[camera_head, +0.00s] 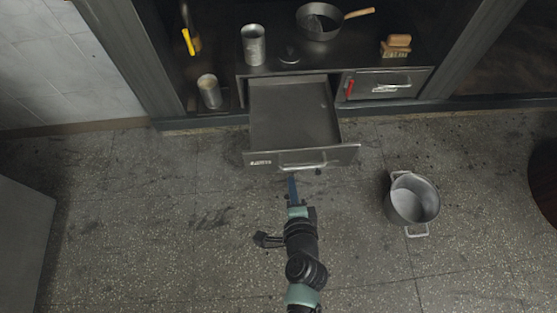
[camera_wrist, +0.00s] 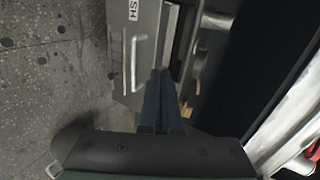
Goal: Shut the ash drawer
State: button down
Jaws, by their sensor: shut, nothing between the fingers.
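The ash drawer (camera_head: 295,115) is a grey metal tray that stands pulled far out of the dark grill front. It looks empty. Its front panel has a bar handle (camera_head: 303,166) and a small label at the left. My gripper (camera_head: 292,182) is shut and empty, just in front of the drawer front, near the handle. In the wrist view the closed fingers (camera_wrist: 162,76) point toward the labelled drawer front (camera_wrist: 133,28), beside its handle (camera_wrist: 137,64). I cannot tell whether the fingers touch the panel.
A closed compartment with a red-marked front (camera_head: 385,85) is right of the drawer. A grey pot (camera_head: 413,205) stands on the floor at right. A can (camera_head: 253,45), a pan (camera_head: 320,22) and a brush (camera_head: 396,47) sit above. The floor (camera_head: 150,215) at left is clear.

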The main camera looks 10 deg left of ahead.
notch_tip(320, 180, down, 3)
jog(key=s, duration=0.1)
jog(key=b, duration=0.5)
send_near(285, 152)
notch_tip(285, 152, down, 3)
jog(key=w, duration=0.2)
jog(key=shift+w+a+m+b, duration=0.35)
jog(key=shift+w+a, duration=0.4)
jog(key=shift+w, duration=0.3)
jog(key=shift+w+a, duration=0.2)
jog(key=shift+w, duration=0.45)
